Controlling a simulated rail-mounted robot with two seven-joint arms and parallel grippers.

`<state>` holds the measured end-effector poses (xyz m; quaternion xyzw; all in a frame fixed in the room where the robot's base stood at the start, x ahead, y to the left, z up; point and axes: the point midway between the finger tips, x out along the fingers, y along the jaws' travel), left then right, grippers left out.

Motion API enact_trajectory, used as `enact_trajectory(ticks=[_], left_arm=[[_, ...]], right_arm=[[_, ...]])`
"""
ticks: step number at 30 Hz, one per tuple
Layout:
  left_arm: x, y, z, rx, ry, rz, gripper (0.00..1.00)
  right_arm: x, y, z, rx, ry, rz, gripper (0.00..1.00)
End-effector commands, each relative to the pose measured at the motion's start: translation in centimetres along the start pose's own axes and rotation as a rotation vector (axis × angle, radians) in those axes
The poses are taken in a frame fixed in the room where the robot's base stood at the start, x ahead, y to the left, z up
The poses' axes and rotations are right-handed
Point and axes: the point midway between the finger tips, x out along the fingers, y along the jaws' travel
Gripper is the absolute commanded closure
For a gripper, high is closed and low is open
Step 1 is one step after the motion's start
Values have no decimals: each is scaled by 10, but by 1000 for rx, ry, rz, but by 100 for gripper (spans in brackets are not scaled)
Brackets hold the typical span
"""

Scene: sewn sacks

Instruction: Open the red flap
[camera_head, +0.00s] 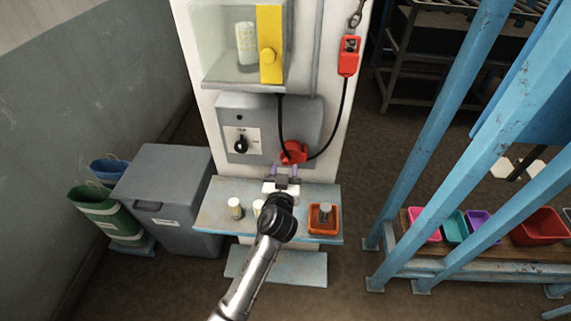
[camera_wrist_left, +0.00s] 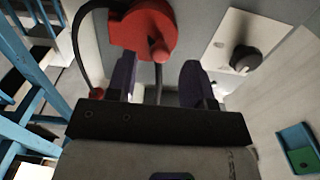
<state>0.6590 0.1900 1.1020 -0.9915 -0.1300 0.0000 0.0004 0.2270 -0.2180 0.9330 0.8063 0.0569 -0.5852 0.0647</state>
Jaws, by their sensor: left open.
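The red flap (camera_head: 293,152) is on the lower front of a grey wall box (camera_head: 270,118). It also shows in the left wrist view (camera_wrist_left: 143,30) as a rounded red piece with a small knob. I cannot tell how far it stands from the box face. My left gripper (camera_head: 285,170) is open, its two purple fingers pointing at the box just below the flap. In the left wrist view the fingers (camera_wrist_left: 157,72) are spread, with the flap's knob beyond the gap between them. I see nothing held. Contact cannot be told. My right gripper is not in view.
A black rotary knob (camera_head: 240,146) is left of the flap. Black cables run by the flap, one to a red hanging unit (camera_head: 348,56). Below, a shelf (camera_head: 212,218) holds small cylinders and an orange tray (camera_head: 311,228). Blue posts (camera_head: 430,130) stand at right.

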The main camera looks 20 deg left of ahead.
Motion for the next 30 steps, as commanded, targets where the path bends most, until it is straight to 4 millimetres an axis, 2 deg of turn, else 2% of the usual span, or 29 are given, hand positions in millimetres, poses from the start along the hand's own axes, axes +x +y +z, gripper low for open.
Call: enact_trajectory(ticks=[7,20,30], left_arm=[[22,0,0,0,0,0,52],[27,0,0,-1,0,0,52],[27,0,0,-1,0,0,85]], right_arm=[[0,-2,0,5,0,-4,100],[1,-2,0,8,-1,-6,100],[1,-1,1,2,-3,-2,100]])
